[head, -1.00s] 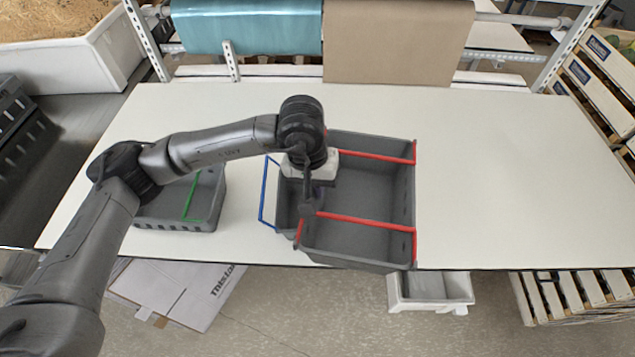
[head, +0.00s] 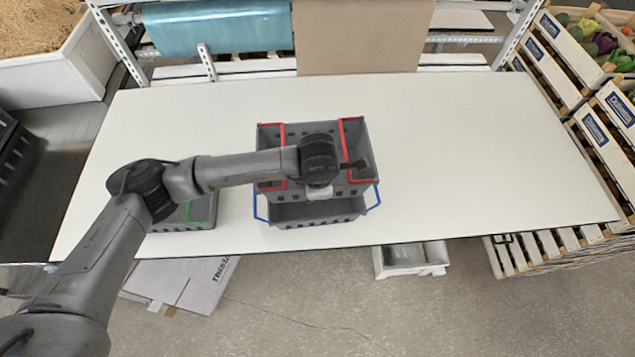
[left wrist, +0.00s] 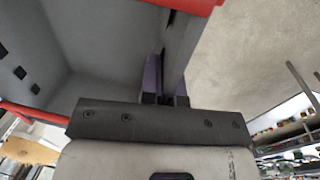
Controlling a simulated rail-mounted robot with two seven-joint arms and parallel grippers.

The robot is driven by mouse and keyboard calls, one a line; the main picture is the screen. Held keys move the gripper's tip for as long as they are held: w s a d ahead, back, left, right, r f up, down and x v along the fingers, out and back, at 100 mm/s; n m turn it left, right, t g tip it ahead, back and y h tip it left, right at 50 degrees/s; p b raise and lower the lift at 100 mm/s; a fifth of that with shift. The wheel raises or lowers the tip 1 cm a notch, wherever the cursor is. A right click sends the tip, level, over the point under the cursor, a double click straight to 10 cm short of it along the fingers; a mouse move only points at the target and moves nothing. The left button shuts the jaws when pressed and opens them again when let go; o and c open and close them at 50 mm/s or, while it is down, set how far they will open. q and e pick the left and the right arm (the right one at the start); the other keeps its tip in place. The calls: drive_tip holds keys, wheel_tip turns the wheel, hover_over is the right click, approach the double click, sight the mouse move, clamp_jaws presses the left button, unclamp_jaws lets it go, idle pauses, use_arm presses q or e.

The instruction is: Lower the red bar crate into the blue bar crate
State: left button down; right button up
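The red bar crate (head: 270,150) is grey with two red bars and covers the back part of the blue bar crate in the head view. The blue bar crate (head: 290,212) stands at the table's front edge; its front part and blue bars at both sides show. I cannot tell whether the crates touch. My left gripper (head: 319,192) is at the near wall of the red bar crate. In the left wrist view the gripper (left wrist: 166,99) is shut on that wall, with the crate's grey inside (left wrist: 110,40) at left. My right gripper is out of view.
A grey crate with a green bar (head: 203,212) stands left of the blue bar crate, partly behind my left arm. The white table (head: 470,150) is clear on the right. Material rolls (head: 220,25) hang behind the table. Produce crates (head: 570,65) stand at the right.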

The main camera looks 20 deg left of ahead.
use_arm(q)
drive_tip(key=shift+f, duration=0.15)
wheel_tip(320, 180, down, 11)
drive_tip(key=b, duration=0.7)
idle(0.7)
drive_tip(key=shift+f, duration=0.1)
idle(0.6)
drive_tip(key=shift+w+f+b, duration=0.1)
drive_tip(key=shift+f+b, duration=0.25)
drive_tip(key=shift+b, duration=0.35)
